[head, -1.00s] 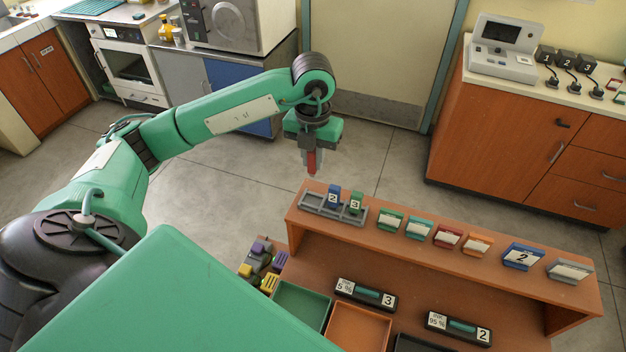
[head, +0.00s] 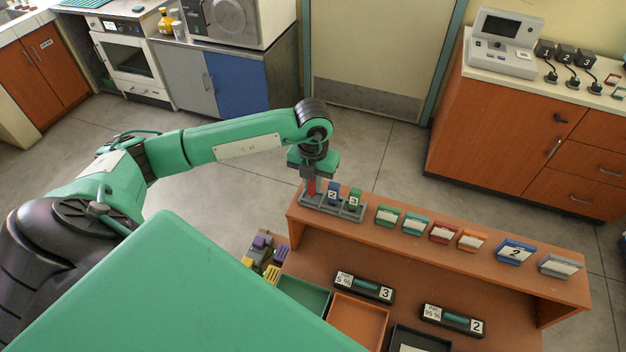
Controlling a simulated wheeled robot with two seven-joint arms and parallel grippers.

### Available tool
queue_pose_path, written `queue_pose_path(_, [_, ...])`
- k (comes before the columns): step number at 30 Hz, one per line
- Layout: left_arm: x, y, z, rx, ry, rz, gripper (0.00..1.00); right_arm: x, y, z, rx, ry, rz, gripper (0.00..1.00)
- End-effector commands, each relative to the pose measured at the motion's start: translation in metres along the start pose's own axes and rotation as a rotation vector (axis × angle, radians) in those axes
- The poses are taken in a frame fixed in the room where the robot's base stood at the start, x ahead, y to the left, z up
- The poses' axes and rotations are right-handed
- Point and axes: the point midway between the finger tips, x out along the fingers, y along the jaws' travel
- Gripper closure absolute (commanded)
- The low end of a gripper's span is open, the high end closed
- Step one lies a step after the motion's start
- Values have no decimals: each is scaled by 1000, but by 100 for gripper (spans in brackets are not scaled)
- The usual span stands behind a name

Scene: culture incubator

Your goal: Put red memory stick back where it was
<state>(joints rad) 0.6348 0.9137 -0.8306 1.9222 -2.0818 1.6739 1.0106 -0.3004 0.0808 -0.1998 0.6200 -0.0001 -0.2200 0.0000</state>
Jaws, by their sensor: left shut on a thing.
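My left gripper (head: 311,184) is shut on the red memory stick (head: 311,187), which points down. They are at the left end of the grey rack (head: 347,212) on the raised shelf. The stick's lower end is at the rack's left slot; I cannot tell whether it is seated or just above it. My right gripper is out of view.
Several coloured card holders stand along the wooden shelf (head: 565,290) right of the rack. Below are a green tray (head: 303,296), an orange tray (head: 357,322) and two black labelled boxes (head: 364,288). Purple and yellow blocks (head: 262,255) lie at the left.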

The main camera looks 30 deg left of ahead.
Motion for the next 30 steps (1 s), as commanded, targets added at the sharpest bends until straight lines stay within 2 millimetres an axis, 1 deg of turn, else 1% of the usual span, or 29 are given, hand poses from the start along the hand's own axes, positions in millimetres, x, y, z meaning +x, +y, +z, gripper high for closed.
queue_pose_path(1, [3, 0, 0, 0, 0, 0, 100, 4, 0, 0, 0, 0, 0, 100])
queue_pose_path(11, [12, 0, 0, 0, -1, 0, 100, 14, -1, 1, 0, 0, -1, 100])
queue_pose_path(12, [10, 0, 0, 0, 0, 0, 77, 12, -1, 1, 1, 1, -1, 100])
queue_pose_path(14, [10, 0, 0, 0, 0, 0, 65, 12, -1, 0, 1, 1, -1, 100])
queue_pose_path(15, [10, 0, 0, 0, 0, 0, 61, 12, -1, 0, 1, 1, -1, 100])
queue_pose_path(24, [9, 0, 0, 0, 0, 0, 61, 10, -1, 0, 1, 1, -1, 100])
queue_pose_path(26, [6, 0, 0, 0, 0, 0, 61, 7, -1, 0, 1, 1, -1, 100])
queue_pose_path(30, [-6, 0, 0, 0, 0, 0, 61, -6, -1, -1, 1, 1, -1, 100])
